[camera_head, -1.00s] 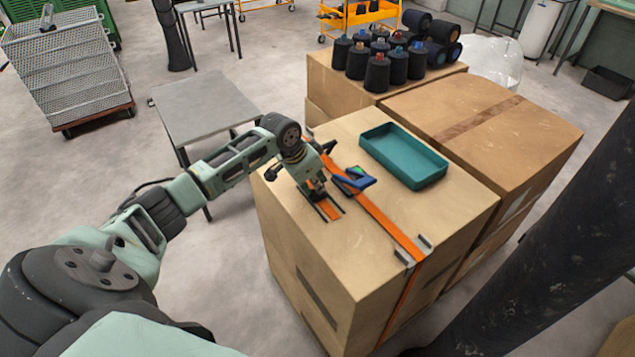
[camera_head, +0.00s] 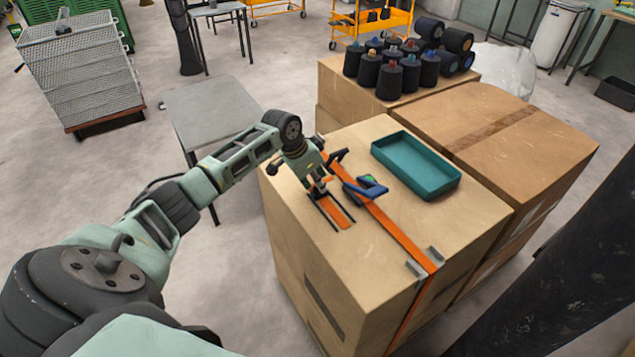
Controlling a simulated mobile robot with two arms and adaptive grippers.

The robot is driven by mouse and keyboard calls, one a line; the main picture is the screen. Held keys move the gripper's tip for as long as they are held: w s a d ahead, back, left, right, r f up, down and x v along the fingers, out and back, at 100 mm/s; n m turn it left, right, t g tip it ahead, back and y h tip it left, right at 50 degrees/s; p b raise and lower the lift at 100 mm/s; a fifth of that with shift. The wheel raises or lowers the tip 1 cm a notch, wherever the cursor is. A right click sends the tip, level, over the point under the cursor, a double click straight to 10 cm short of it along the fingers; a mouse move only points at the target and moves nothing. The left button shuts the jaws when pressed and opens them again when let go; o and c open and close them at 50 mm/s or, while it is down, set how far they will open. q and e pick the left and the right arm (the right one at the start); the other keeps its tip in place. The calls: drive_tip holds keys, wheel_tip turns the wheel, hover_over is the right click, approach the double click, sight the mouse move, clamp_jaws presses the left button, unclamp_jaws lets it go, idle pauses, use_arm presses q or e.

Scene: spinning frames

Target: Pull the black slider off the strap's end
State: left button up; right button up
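An orange strap (camera_head: 388,223) runs over the top of a cardboard box (camera_head: 300,240), with a blue buckle piece (camera_head: 366,188) on it. A short orange strap end (camera_head: 335,209) lies on the box top to the left of the buckle, with thin dark lines along both sides. My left gripper (camera_head: 317,188) points down at the far end of this short strip. Something dark sits between or under its fingertips; I cannot tell whether this is the black slider. The gripper's own body hides the finger gap. My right gripper is not in view.
A teal tray (camera_head: 456,187) lies on the box behind the strap. Metal clips (camera_head: 416,270) sit at the box's front edge. Several dark thread cones (camera_head: 389,80) stand on a box behind. A grey table (camera_head: 211,115) is to the left.

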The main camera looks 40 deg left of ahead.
use_arm(q)
drive_tip(key=shift+s+r, duration=0.1)
drive_tip(key=shift+r, duration=0.05)
drive_tip(key=v, duration=1.1)
drive_tip(key=shift+r, duration=0.3)
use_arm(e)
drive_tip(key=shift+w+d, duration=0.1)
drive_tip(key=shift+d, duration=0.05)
use_arm(q)
drive_tip(key=shift+s, duration=0.15)
